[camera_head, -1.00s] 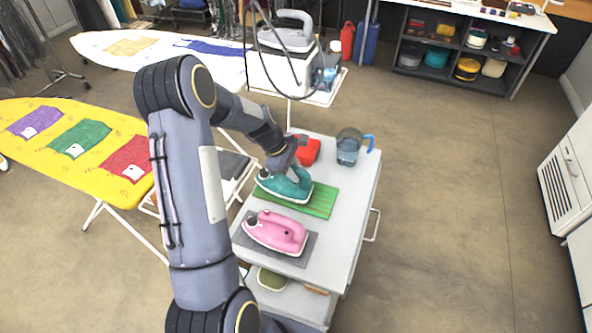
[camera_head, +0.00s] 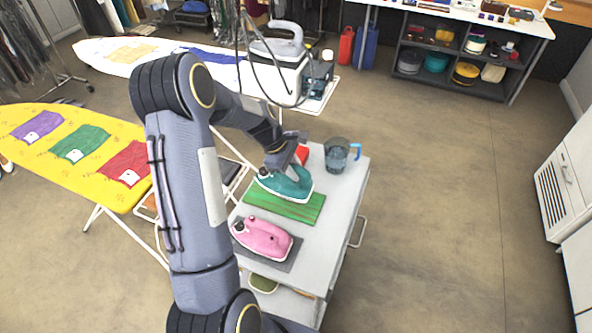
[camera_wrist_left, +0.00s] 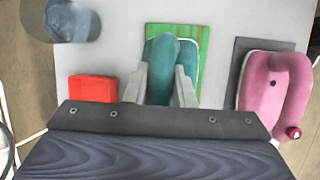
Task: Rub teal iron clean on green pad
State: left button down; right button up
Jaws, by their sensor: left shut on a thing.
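The teal iron (camera_head: 287,185) is at the far edge of the green pad (camera_head: 283,208) on the white trolley top. Its pointed end is to the right in the head view. My left gripper (camera_head: 287,158) comes down on it from above and is shut on its handle. In the left wrist view the teal iron (camera_wrist_left: 172,62) shows between the two fingers (camera_wrist_left: 160,88), with the green pad (camera_wrist_left: 158,30) under or just beyond it. I cannot tell whether the sole touches the pad. The sole is hidden. My right gripper is not in view.
A pink iron (camera_head: 262,238) lies on a grey mat (camera_head: 290,262) at the near side. A red block (camera_head: 302,155) and a clear jug with a blue handle (camera_head: 337,155) stand at the far end. Yellow (camera_head: 100,188) and white (camera_head: 215,75) ironing boards stand to the left and behind.

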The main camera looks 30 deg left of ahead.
pick_arm(q)
jog(key=shift+a+r+p, duration=0.1)
jog(key=shift+r+p, duration=0.4)
jog(key=shift+r, duration=0.45)
jog(key=shift+r+p, duration=0.35)
jog(key=shift+r, duration=0.2)
